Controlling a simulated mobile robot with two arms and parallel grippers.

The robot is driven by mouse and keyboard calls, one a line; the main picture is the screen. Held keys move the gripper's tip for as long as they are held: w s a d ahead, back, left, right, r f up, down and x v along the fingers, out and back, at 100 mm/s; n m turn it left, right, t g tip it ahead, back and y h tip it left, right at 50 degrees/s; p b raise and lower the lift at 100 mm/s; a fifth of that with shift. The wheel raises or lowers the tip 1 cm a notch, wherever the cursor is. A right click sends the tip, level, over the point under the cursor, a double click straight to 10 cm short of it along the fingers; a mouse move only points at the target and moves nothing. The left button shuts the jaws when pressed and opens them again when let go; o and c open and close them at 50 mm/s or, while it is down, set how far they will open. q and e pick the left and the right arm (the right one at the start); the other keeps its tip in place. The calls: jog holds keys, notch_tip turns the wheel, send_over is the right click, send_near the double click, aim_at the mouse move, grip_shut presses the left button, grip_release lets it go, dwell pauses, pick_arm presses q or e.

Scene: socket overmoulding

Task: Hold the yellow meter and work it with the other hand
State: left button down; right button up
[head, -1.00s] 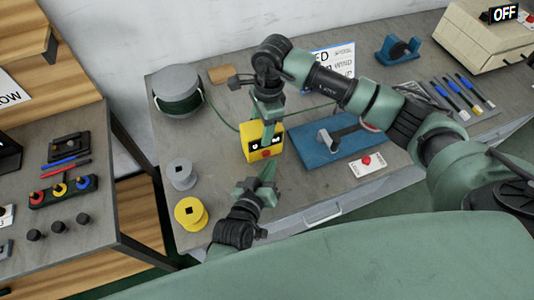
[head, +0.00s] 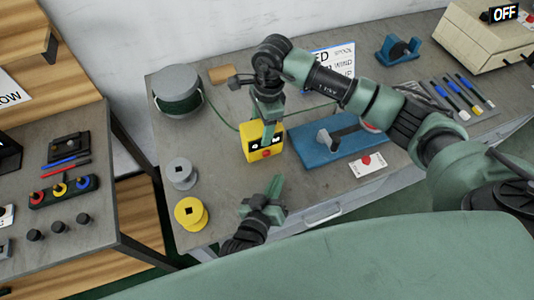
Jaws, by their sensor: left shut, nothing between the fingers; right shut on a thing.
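The yellow meter (head: 252,153) stands on the grey workbench, left of the blue plate. Its front has a dark display strip with white marks and a red button (head: 266,153). My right gripper (head: 268,118) comes down from above and is shut on the top of the meter; its fingertips are partly hidden. My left gripper (head: 275,186) is shut and empty. It is in front of the meter, a little to the lower right, with its tips pointing up toward the meter and apart from it.
A yellow spool (head: 190,213) and a grey spool (head: 181,174) stand on the left edge. A green wire reel (head: 178,95) is behind them, its wire running past the meter. The blue plate with a lever (head: 325,152) and a red-button box (head: 368,166) lie to the right.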

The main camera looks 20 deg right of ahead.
jog(key=o, duration=1.4)
jog(key=shift+r, duration=0.1)
